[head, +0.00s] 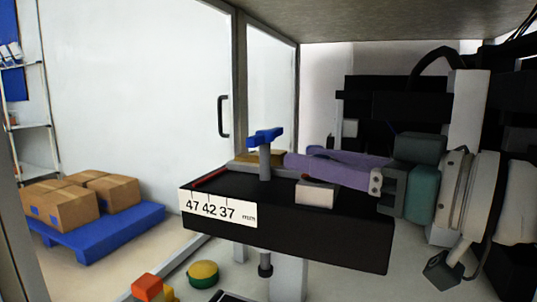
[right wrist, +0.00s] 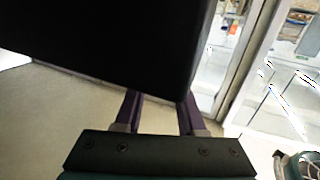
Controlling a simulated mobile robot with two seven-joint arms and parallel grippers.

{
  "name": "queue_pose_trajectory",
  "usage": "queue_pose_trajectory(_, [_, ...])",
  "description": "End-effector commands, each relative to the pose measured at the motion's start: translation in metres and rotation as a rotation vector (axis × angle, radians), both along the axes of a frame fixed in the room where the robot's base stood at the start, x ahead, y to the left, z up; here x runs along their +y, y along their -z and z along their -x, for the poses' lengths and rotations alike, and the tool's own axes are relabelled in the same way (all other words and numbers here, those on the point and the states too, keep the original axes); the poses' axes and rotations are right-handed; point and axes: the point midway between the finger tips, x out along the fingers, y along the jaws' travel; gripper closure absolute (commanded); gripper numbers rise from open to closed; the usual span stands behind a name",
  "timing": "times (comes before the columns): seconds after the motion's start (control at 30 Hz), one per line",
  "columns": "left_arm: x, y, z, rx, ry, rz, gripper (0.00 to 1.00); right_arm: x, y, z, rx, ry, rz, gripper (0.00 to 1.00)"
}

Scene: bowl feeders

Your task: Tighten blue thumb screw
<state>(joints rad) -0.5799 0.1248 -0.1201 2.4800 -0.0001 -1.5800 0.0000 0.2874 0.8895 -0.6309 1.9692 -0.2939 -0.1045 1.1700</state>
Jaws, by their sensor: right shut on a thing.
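The blue thumb screw (head: 265,137) stands upright at the top of a grey post (head: 265,163) on the black block (head: 310,238). My right gripper (head: 288,162) reaches in from the right, its purple fingers lying over the block. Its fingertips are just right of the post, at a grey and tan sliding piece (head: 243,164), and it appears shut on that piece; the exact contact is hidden. It looks apart from the blue head. In the right wrist view, the black block (right wrist: 110,40) hides the fingertips. My left gripper is not in view.
A scale label (head: 218,208) reads 47, 42, 37 mm, with a red pointer (head: 210,178) above it. A pale small block (head: 317,193) sits on the black block. A door frame stands behind. Boxes on a blue pallet (head: 112,234) lie far left.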

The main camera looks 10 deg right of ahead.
Motion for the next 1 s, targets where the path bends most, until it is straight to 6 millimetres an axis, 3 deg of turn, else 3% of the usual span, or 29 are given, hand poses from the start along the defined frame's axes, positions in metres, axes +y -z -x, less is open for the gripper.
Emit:
queue_pose_trajectory(0.37, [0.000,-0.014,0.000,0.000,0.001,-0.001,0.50,0.001,-0.001,0.001,0.006,0.285,-0.014,1.00])
queue_pose_trajectory(0.7, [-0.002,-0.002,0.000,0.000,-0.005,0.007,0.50,0.000,0.002,0.000,0.005,0.548,-0.009,1.00])
queue_pose_trajectory(1.0, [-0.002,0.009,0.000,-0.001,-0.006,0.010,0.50,-0.001,0.001,0.000,0.001,0.678,-0.004,1.00])
